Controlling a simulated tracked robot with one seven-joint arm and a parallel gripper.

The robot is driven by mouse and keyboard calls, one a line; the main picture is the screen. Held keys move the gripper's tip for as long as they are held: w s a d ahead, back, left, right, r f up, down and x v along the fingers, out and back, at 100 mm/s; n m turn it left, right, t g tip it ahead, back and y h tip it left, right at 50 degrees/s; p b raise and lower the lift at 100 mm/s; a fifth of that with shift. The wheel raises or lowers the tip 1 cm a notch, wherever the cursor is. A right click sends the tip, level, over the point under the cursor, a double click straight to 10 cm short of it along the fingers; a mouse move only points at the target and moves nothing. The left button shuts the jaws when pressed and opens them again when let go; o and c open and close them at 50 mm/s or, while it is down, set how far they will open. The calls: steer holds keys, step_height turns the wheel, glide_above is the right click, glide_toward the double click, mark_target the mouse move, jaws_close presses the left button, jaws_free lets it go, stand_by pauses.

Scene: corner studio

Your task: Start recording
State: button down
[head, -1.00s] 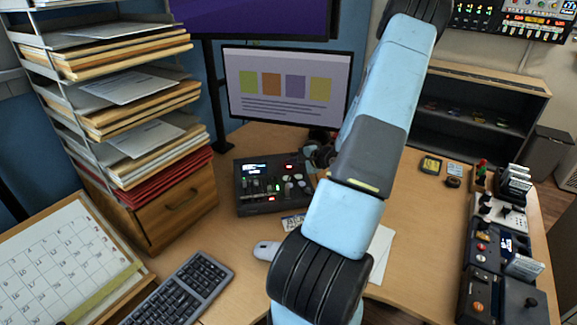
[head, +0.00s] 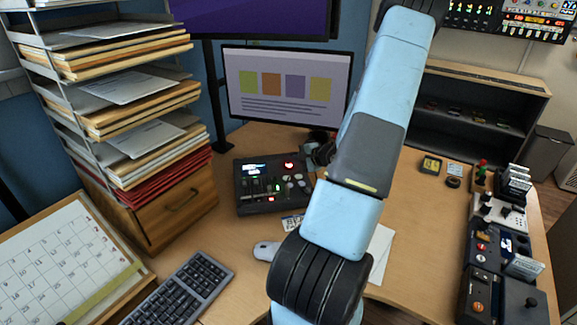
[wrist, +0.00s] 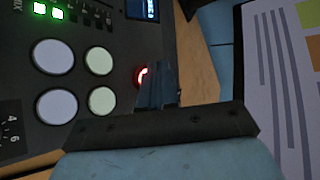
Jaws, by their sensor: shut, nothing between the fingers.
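A dark control deck (head: 262,205) with small pads, sliders and lit lamps sits on the desk in front of the lower monitor. A round button glowing red (head: 289,165) is at its upper right. In the wrist view the red ring of this button (wrist: 140,77) shows at the fingertips, with its right part hidden behind them. My gripper (wrist: 157,84) is shut and empty, its tips beside or over the button. I cannot tell whether they touch it. In the head view my gripper (head: 320,152) is small and dark, just right of the deck, partly hidden by my arm.
The lower monitor (head: 288,85) stands close behind the deck. A paper rack (head: 110,100) over a wooden drawer (head: 180,205) is at the left. A mouse (head: 266,251) and keyboard (head: 180,290) lie in front. Several small devices (head: 495,250) line the desk's right edge.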

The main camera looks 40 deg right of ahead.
steer(key=r, duration=0.1)
steer(key=s+r, duration=0.1)
steer(key=r, duration=0.1)
steer(key=s+a+r, duration=0.1)
steer(key=shift+s+r, duration=0.1)
steer(key=shift+r, duration=0.2)
stand_by(0.8)
steer(key=s+a+r+n+g+y, duration=0.15)
steer(key=a+r+n+g, duration=0.25)
steer(key=a+r+n, duration=0.55)
steer(key=s+a+r+n+g+y, duration=0.1)
steer(key=s+a+r+n+g, duration=0.15)
steer(key=a+r, duration=0.75)
steer(key=s+a+r+n+h, duration=0.3)
steer(key=s+a+r, duration=0.1)
steer(key=s, duration=0.4)
steer(key=s+a+r+n+h, duration=0.3)
steer(key=s+a+r, duration=0.2)
steer(key=s, duration=0.4)
steer(key=shift+a+r, duration=0.15)
steer(key=shift+a, duration=0.7)
